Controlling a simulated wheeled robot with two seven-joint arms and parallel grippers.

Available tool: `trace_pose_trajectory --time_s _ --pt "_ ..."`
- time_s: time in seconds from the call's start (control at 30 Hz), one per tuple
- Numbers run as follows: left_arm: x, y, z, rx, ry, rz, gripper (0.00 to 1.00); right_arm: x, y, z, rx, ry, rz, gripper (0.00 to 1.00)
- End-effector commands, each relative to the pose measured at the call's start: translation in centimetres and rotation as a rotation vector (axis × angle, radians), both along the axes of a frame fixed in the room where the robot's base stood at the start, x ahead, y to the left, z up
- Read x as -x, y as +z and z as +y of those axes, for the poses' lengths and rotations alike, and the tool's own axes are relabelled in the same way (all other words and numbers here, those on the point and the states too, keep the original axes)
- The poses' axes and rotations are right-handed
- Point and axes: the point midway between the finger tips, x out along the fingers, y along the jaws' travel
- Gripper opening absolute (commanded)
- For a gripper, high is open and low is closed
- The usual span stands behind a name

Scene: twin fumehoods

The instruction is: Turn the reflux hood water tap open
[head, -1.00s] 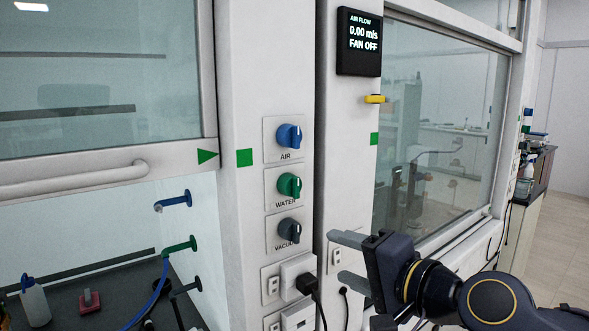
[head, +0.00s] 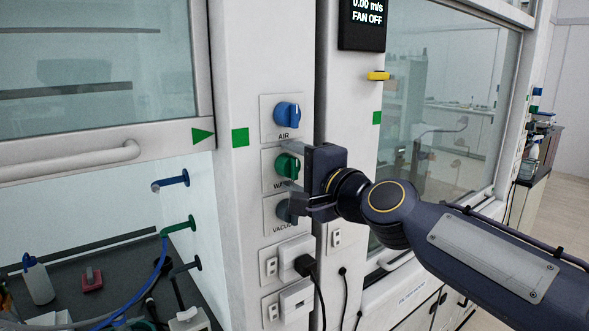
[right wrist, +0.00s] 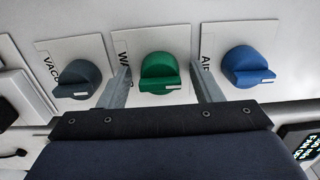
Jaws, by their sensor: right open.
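The green water tap knob (head: 287,166) sits on the white post between a blue air knob (head: 287,114) above and a dark grey vacuum knob (head: 285,211) below. My right gripper (head: 288,168) is at the water knob, its fingers open, one above and one below it. In the right wrist view the green knob (right wrist: 164,74) lies between the two grey fingertips, with gaps on both sides. The WATER label is partly hidden by a finger. My left gripper is not in view.
The grey vacuum knob (right wrist: 77,78) is close to one finger in the right wrist view. Below the knobs are sockets with a black plug (head: 305,265). A yellow lever (head: 378,76) and a display (head: 362,22) are on the post to the right.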

Motion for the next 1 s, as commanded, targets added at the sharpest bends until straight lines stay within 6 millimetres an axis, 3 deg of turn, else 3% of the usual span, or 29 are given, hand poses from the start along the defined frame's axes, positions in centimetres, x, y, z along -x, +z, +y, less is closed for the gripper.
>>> trace_pose_trajectory --time_s 0.1,0.43,0.77,1.0 --pt "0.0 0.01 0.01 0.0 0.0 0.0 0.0 0.02 0.0 -0.03 0.0 0.0 0.0 0.56" --pt "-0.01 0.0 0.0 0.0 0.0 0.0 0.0 0.03 -0.02 -0.04 0.001 0.0 0.0 0.14" --pt "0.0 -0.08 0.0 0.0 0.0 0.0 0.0 0.01 -0.07 -0.07 0.041 0.0 -0.029 0.14" --pt "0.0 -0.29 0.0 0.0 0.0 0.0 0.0 0.02 -0.13 -0.05 0.165 0.0 -0.118 0.14"
